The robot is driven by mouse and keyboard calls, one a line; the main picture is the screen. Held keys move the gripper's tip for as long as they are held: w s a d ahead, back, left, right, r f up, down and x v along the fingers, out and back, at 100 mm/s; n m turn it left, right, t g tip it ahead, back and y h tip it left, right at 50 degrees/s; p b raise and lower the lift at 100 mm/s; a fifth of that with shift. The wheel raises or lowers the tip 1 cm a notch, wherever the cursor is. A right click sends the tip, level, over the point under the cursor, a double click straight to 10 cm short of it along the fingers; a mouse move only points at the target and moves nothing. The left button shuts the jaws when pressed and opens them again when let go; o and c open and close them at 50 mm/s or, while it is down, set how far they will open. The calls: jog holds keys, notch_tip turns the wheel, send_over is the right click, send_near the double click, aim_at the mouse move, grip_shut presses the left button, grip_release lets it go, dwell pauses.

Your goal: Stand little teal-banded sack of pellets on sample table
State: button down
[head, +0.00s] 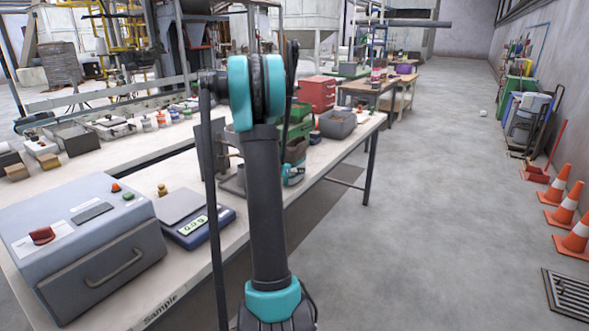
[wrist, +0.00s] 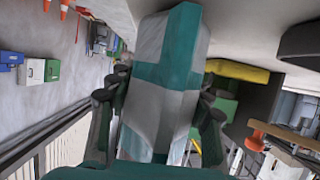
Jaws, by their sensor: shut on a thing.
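The little sack of pellets (wrist: 155,95) is grey-white with a broad teal band and fills the middle of the wrist view. My gripper (wrist: 163,112) is shut on it, with one dark finger on each side. In the head view my arm hides most of the gripper and the sack. A small teal and grey patch (head: 292,175) shows just right of the arm, and I cannot tell which of the two it is. The sample table (head: 160,308) is the long pale table, labelled "Sample" on its front edge. Whether the sack touches the tabletop cannot be told.
A grey-blue machine (head: 85,240) and a scale (head: 195,225) stand on the near table, left of my arm. A grey bin (head: 338,124), green drawers (head: 300,122) and a red box (head: 317,92) stand farther back. Orange cones (head: 565,208) line the right; the floor between is clear.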

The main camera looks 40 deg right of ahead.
jog(key=shift+f, duration=0.5)
jog(key=c, duration=0.6)
grip_release()
jog(key=shift+a, duration=0.15)
